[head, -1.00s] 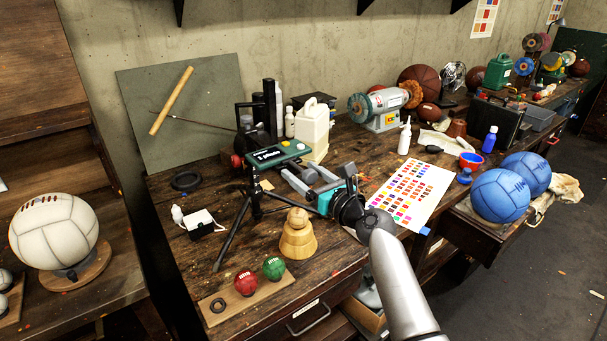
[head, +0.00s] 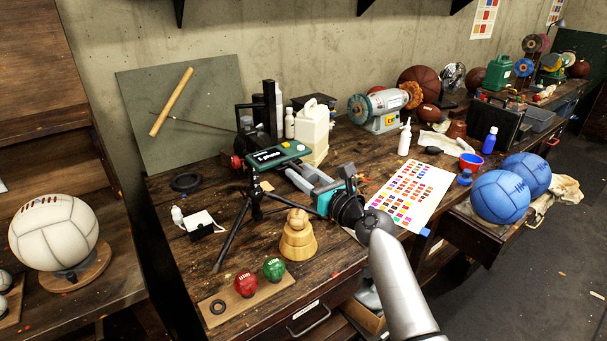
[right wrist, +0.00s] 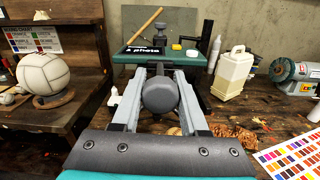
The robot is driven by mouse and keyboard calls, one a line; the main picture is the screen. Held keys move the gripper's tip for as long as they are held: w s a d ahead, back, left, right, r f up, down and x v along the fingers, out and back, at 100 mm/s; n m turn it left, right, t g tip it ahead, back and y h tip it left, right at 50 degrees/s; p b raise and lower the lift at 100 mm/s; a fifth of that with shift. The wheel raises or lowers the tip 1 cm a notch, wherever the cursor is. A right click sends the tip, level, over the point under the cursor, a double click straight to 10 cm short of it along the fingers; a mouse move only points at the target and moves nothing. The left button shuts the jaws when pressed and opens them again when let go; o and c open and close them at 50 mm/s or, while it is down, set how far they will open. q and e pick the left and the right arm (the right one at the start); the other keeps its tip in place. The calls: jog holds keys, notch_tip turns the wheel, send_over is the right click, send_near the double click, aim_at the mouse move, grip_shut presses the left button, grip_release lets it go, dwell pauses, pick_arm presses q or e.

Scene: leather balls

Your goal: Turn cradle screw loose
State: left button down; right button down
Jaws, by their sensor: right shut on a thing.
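The cradle (head: 280,155), a green and black plate with white lettering, sits on a black tripod on the workbench. It also shows in the right wrist view (right wrist: 190,57). The cradle screw is a dark round knob (right wrist: 160,97) below the plate's front; in the head view I cannot make it out. My right gripper (head: 292,174) reaches in from the right in front of the cradle. In the right wrist view its two grey fingers (right wrist: 160,80) lie on either side of the knob, shut on it. My left gripper is not in view.
A wooden stand (head: 298,238) and a board (head: 247,293) with small red and green balls lie at the front. A cream jug (head: 313,133) and a grinder (head: 380,110) stand behind. A colour chart (head: 410,193) lies to the right. The tripod legs spread across the bench.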

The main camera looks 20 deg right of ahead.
jog(key=shift+n, duration=0.3)
jog(key=shift+r+n+b, duration=0.2)
jog(key=shift+n+b, duration=1.4)
jog(key=shift+n, duration=14.8)
jog(key=shift+c, duration=2.1)
grip_release()
